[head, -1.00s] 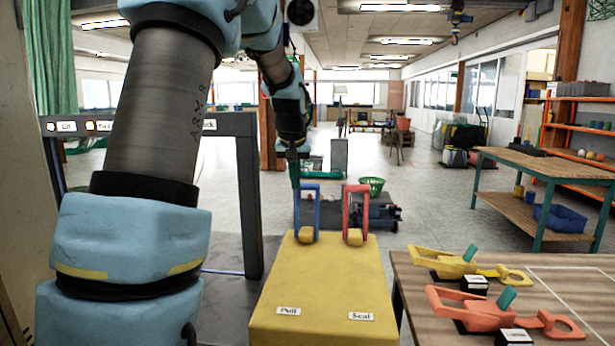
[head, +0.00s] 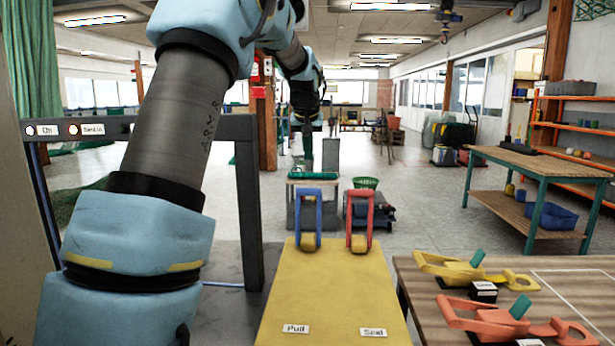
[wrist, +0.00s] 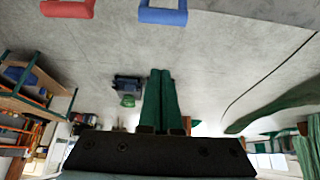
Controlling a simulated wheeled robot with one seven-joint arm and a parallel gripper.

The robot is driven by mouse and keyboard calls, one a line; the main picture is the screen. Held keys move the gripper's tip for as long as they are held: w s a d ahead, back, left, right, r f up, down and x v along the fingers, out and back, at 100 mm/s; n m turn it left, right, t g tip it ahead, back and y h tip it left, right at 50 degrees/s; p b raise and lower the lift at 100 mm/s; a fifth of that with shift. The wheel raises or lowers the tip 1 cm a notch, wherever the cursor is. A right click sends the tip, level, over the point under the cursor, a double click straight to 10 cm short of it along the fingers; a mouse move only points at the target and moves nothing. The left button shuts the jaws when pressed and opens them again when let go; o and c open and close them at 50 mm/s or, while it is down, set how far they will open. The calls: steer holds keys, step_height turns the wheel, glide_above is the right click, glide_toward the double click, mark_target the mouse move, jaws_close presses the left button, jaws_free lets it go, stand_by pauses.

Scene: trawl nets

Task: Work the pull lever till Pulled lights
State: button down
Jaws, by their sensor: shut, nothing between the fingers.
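The blue loop-shaped pull lever (head: 308,191) stands upright at the far end of a yellow box (head: 340,290), above the "Pull" label (head: 296,328). The red lever (head: 360,194) stands upright beside it on the right, above the "Seal" label (head: 373,332). My gripper (head: 307,156) shows above the blue lever's loop in the head view, apart from it. In the wrist view my gripper's green fingers (wrist: 159,72) are together and empty, with the blue lever (wrist: 162,14) and red lever (wrist: 68,8) at the top edge. A "Pulled" lamp is not readable; my arm hides part of the lamp beam.
A dark beam (head: 222,128) at left carries labelled lamps, "On" (head: 47,130) and "Sealed" (head: 93,130). A wooden table (head: 560,300) at right holds yellow and orange handled pieces. A green basket (head: 365,183) stands on a machine beyond the levers.

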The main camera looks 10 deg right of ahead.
steer(key=p+x, duration=0.3)
steer(key=x, duration=0.7)
steer(key=s, duration=0.2)
steer(key=s+a+p, duration=0.1)
steer(key=s, duration=0.1)
steer(key=shift+f, duration=0.35)
steer(key=shift+s+f+b, duration=0.1)
steer(key=shift+b, duration=0.2)
steer(key=shift+s+a+t+b, duration=0.15)
steer(key=shift+s+t+b, duration=0.2)
steer(key=shift+b, duration=0.4)
